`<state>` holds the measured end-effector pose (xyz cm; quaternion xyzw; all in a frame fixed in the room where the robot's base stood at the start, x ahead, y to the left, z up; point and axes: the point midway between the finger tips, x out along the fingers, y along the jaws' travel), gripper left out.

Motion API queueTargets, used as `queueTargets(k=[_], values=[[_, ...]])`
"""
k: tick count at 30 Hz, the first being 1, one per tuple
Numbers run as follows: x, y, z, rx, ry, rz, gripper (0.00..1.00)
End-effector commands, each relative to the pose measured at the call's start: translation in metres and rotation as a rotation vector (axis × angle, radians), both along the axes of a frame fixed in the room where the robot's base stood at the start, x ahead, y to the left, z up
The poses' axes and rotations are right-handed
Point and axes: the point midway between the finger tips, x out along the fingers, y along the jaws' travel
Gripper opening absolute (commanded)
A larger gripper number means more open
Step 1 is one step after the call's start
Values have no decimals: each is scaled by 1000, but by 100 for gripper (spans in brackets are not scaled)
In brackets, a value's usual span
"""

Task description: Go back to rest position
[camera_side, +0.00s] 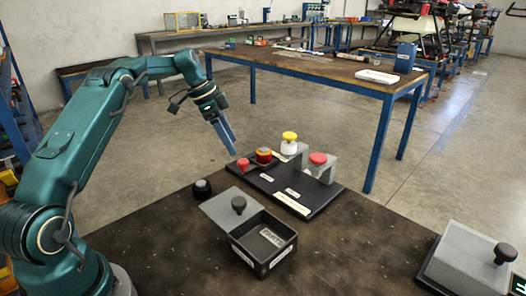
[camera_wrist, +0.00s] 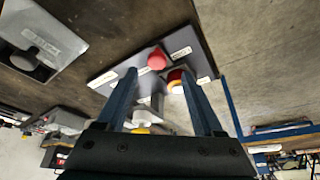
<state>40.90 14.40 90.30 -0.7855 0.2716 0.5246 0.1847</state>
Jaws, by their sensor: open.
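My gripper (camera_side: 230,146) has blue fingers pointing down and hangs above the back left of a black board (camera_side: 328,199). In the wrist view my gripper (camera_wrist: 159,74) has its two fingers apart, with nothing held between them. The board carries a red knob (camera_side: 243,164), a red and amber cap (camera_side: 263,155), a yellow-topped white part (camera_side: 289,141) and a red-topped part (camera_side: 318,158) on a grey bracket. In the wrist view the red knob (camera_wrist: 157,60) and the red and amber cap (camera_wrist: 175,82) appear beyond the fingertips.
A dark open box (camera_side: 262,262) stands in front of the board, beside a grey lid (camera_side: 222,208) with a black knob. A small dark knob (camera_side: 201,187) is behind the lid. A grey lidded box (camera_side: 468,258) stands at the right. Bare tabletop lies between.

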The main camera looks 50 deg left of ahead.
Motion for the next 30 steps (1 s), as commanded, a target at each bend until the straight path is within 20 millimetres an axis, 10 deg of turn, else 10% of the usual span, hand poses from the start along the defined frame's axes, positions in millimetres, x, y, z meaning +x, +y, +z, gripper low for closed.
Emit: queueTargets(k=[7,14,21,30], values=[[4,-8,8,11,-18,-21,69],[5,-56,82,90,-124,-124,69],[-36,-118,138,136,-168,-125,69],[-117,-172,161,133,-193,4,69]])
